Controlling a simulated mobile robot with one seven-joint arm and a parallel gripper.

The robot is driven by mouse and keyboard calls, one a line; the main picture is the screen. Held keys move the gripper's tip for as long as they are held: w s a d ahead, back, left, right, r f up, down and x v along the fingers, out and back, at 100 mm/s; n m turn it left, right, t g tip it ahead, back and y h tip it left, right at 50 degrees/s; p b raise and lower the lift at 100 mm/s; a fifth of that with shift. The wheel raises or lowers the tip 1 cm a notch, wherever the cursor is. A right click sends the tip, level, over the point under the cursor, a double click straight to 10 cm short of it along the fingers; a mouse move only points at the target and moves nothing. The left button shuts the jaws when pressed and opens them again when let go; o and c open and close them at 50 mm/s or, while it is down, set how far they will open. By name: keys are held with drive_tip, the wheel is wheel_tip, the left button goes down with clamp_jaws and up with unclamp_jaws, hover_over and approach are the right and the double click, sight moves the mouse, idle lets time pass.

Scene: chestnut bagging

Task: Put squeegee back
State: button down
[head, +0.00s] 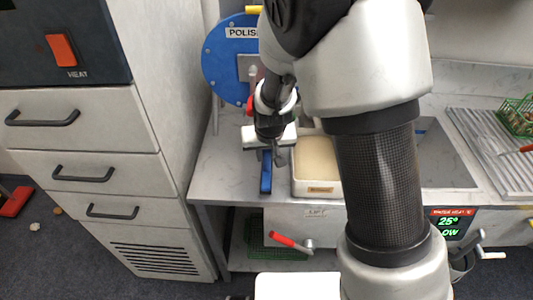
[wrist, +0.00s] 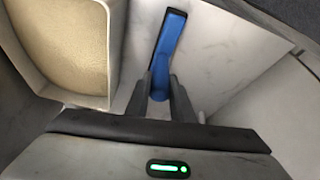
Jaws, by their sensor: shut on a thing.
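The squeegee shows as a blue handle (head: 266,174) on the grey-white counter, pointing to the front edge. It also shows in the wrist view (wrist: 168,42), running away from between my fingers. A pale bar with a dark edge (head: 250,136) lies crosswise behind the handle and looks like its head; my gripper hides where they join. My gripper (head: 274,156) is low over the counter, shut on the handle; its two fingers (wrist: 160,88) are on either side of it. I cannot tell whether the squeegee is resting or just lifted.
A pale bin with tan contents (head: 317,192) stands close to the right of the handle; it fills the left of the wrist view (wrist: 113,60). A blue round machine (head: 226,60) stands behind. A drawer cabinet (head: 95,150) is at left. A sink (head: 445,160) is at right.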

drive_tip(key=shift+f, duration=0.2)
drive_tip(key=c, duration=1.5)
unclamp_jaws()
drive_tip(key=shift+c, duration=0.2)
drive_tip(key=shift+r, duration=0.5)
drive_tip(key=s+d+r+p, duration=0.1)
drive_tip(key=s+d+r, duration=0.25)
drive_tip(key=r, duration=0.35)
drive_tip(key=s+d+r+m, duration=0.1)
drive_tip(key=s+d+r, duration=0.1)
drive_tip(key=s+r, duration=0.3)
drive_tip(key=s+d+r+p, duration=0.1)
drive_tip(key=s+d+r, duration=0.1)
drive_tip(key=r, duration=0.6)
drive_tip(key=s+d+r, duration=0.2)
drive_tip(key=s+d, duration=0.1)
drive_tip(key=s, duration=0.3)
drive_tip(key=s+d+r+t, duration=0.1)
drive_tip(key=s+d+r, duration=0.2)
drive_tip(key=s, duration=0.3)
drive_tip(key=shift+s+d+r+h, duration=0.25)
drive_tip(key=shift+d+r+h, duration=0.1)
drive_tip(key=shift+d, duration=0.1)
